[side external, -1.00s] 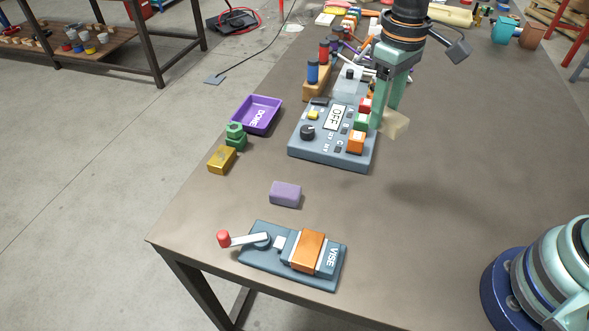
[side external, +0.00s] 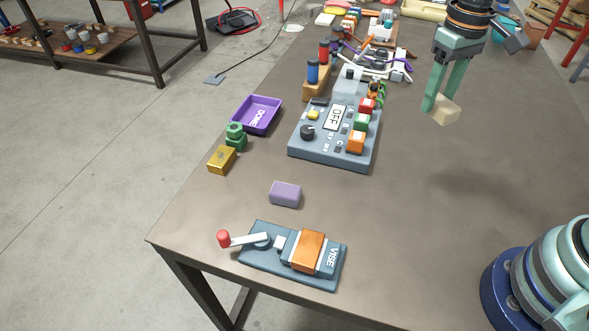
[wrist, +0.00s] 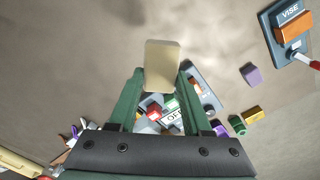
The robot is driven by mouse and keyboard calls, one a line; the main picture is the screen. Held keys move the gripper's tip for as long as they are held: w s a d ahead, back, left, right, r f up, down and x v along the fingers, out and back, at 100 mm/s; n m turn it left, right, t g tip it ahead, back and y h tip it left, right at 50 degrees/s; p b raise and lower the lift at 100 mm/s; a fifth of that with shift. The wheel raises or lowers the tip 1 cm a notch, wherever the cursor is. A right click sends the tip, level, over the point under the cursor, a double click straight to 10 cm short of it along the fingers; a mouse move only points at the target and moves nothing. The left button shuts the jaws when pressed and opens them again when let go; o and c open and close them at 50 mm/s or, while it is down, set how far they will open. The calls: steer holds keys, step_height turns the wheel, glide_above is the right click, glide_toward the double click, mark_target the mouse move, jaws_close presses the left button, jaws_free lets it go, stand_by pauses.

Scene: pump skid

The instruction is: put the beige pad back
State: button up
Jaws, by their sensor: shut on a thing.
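The beige pad (side external: 445,113) is a small pale block between the fingertips of my gripper (side external: 437,103) in the side external view. My gripper is shut on it and holds it above the bare table, right of the grey control panel. In the wrist view the beige pad (wrist: 162,62) stands out beyond the two green fingers of my gripper (wrist: 158,84), which touch its sides near one end. The table area straight below the pad shows only a soft shadow.
The grey control panel (side external: 322,152) has coloured blocks along its right edge. A purple tray (side external: 257,114), green nut (side external: 236,140), gold block (side external: 221,159), lilac block (side external: 285,194) and vise (side external: 268,257) stand on the left. The table (side external: 430,230) is clear at middle right.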

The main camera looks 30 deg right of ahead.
steer(key=w+a+r+n, duration=0.2)
steer(key=w+a+n, duration=0.3)
steer(key=w+a, duration=0.45)
steer(key=n, duration=0.4)
glide_above(292, 175)
step_height(292, 175, down, 19)
steer(key=shift+f, duration=0.15)
steer(key=shift+f, duration=0.1)
steer(key=o, duration=1.2)
